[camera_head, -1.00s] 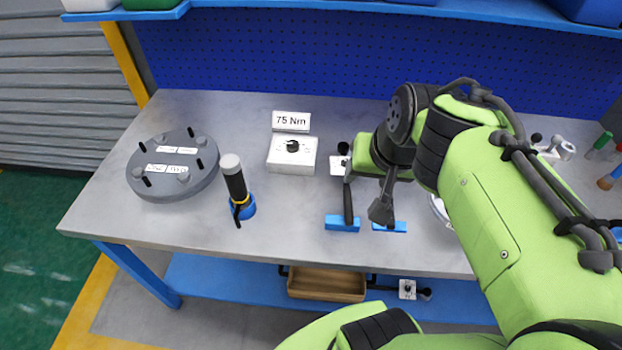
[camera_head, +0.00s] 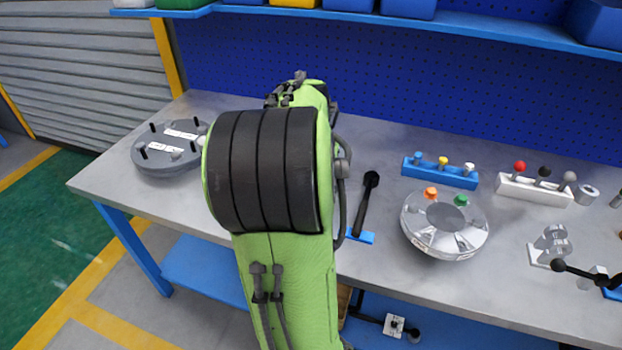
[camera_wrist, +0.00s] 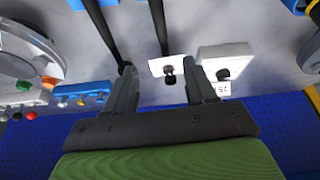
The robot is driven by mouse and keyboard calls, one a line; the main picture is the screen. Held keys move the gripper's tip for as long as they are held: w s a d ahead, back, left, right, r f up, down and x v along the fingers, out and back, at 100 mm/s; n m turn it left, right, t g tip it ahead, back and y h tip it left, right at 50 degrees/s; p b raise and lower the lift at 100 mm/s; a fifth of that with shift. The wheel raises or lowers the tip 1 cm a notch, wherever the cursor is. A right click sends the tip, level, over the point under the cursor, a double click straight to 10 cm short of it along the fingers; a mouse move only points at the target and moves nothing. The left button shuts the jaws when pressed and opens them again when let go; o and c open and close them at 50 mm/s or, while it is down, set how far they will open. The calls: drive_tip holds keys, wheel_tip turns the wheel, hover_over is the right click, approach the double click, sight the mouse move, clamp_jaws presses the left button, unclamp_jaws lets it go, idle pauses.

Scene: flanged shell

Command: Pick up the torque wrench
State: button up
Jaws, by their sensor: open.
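Two dark, long-handled tools show in the wrist view, a left one (camera_wrist: 101,32) and a right one (camera_wrist: 160,27). I cannot tell which is the torque wrench. In the head view one dark tool (camera_head: 366,205) lies with its handle end on a blue block (camera_head: 360,236); my arm hides the other. My gripper (camera_wrist: 162,74) is open and empty, fingers spread above the bench. Its left fingertip overlaps the end of the left tool in the picture; contact cannot be told. In the head view my gripper is hidden behind my arm.
Between the fingers in the wrist view is a white plate with a black knob (camera_wrist: 168,68). A white box (camera_wrist: 222,62) with a 75 Nm label stands beside it. A flanged metal shell (camera_head: 445,235), blue rack (camera_head: 440,174) and white rack (camera_head: 534,190) stand to the right.

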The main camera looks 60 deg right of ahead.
drive_tip(key=b+x, duration=0.5)
drive_tip(key=x, duration=1)
drive_tip(key=shift+w+f, duration=0.15)
clamp_jaws()
